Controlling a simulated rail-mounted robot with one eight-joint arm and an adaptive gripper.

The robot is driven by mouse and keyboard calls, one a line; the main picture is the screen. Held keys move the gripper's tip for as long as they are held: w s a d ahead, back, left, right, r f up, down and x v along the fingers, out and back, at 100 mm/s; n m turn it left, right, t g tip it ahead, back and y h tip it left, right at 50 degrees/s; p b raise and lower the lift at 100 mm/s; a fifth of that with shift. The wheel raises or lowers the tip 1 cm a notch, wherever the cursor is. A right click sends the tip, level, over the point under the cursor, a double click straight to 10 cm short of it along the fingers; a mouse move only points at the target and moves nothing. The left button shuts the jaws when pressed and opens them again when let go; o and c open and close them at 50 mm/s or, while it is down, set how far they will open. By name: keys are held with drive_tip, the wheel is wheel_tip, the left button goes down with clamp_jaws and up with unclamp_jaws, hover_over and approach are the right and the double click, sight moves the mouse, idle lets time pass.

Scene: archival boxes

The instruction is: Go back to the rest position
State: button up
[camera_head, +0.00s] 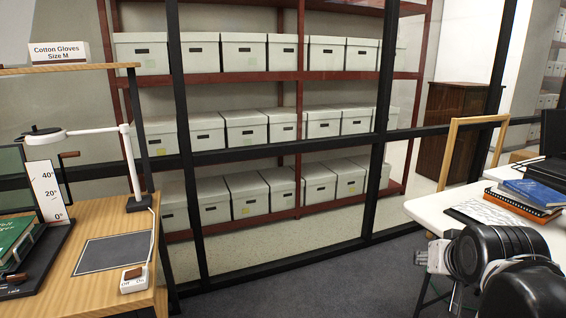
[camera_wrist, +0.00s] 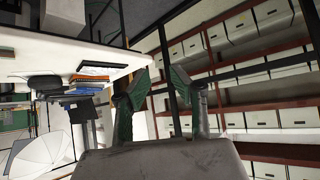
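My gripper (camera_wrist: 162,82) shows in the wrist view with its two green-padded fingers spread apart. Nothing is between the fingers. It is in the air, with the white table (camera_wrist: 75,60) to the left of the fingers and the box shelves to the right. In the head view my black arm reaches in at the lower right, in front of the white table (camera_head: 428,211). The fingers cannot be made out there.
Dark-framed glass panels stand before red shelves (camera_head: 235,76) of archival boxes (camera_head: 244,53). A wooden desk (camera_head: 110,217) at left holds a white lamp (camera_head: 130,165), a grey mat (camera_head: 113,252) and a switch box (camera_head: 134,279). Books (camera_head: 530,195) lie on the white table. Carpet between is clear.

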drive_tip(key=s+a+f+n+g+y+p, duration=0.1)
drive_tip(key=s+a+f+n+g+y, duration=0.1)
drive_tip(key=s+a, duration=0.8)
drive_tip(key=shift+s+a+f+n+g, duration=0.2)
drive_tip(key=shift+f+n+g, duration=0.1)
drive_tip(key=shift+f+n, duration=0.4)
